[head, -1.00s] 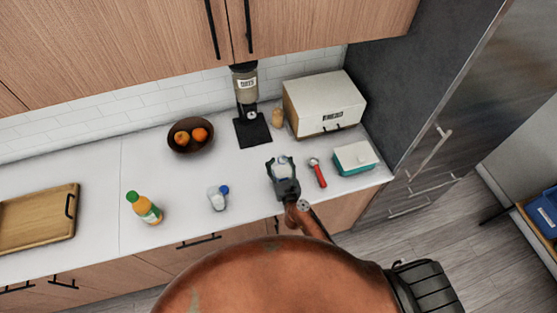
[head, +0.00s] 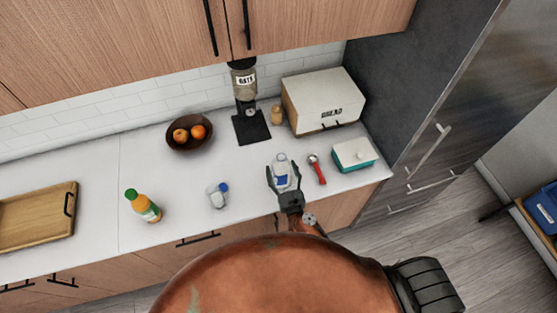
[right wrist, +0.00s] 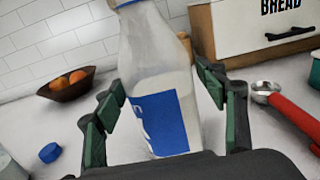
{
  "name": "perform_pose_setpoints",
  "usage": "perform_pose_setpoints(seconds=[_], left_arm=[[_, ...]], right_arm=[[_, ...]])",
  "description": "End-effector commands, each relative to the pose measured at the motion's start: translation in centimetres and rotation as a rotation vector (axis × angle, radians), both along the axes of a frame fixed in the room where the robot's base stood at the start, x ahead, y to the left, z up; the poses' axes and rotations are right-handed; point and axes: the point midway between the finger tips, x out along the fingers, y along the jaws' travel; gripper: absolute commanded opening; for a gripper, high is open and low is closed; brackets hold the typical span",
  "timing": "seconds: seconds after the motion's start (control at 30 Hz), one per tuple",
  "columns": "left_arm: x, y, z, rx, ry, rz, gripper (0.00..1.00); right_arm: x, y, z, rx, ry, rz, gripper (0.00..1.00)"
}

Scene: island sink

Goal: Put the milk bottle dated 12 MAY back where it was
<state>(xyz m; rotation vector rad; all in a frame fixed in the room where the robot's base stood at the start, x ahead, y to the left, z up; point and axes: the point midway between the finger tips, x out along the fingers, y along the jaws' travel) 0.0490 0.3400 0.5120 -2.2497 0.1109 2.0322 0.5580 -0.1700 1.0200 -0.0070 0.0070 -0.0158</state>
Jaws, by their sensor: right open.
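A clear milk bottle with a blue label (head: 281,174) stands on the counter near its front edge; it also shows large in the right wrist view (right wrist: 158,90). Its label's date cannot be read. My right gripper (head: 284,172) is open, with one finger on each side of this bottle. In the right wrist view, gaps show between the green finger pads and the bottle. My left gripper is not in view.
A red-handled scoop (head: 318,171) and a teal butter dish (head: 353,155) lie close to the right. Behind are a bread box (head: 324,100), an oats dispenser (head: 246,105) and a fruit bowl (head: 189,135). A juice bottle (head: 143,206) stands left.

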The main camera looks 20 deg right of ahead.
Motion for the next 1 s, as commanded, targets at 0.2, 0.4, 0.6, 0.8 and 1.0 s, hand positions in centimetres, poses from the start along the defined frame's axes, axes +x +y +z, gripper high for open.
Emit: perform_pose_setpoints(seconds=[0.2,0.4,0.6,0.8,1.0], left_arm=[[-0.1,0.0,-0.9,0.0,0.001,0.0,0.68],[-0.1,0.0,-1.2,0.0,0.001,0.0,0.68],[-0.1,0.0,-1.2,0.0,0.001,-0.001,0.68],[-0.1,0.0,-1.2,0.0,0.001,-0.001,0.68],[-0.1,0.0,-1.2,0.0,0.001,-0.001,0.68]], right_arm=[[-4.1,0.1,-0.2,0.0,0.0,0.0,0.65],[-5.7,0.1,0.0,0.0,-0.001,0.0,0.65],[-5.9,0.1,0.1,0.0,-0.002,0.001,0.65],[-5.9,0.1,0.1,0.0,-0.001,0.0,0.65],[-5.9,0.1,0.1,0.0,-0.001,0.0,0.65]])
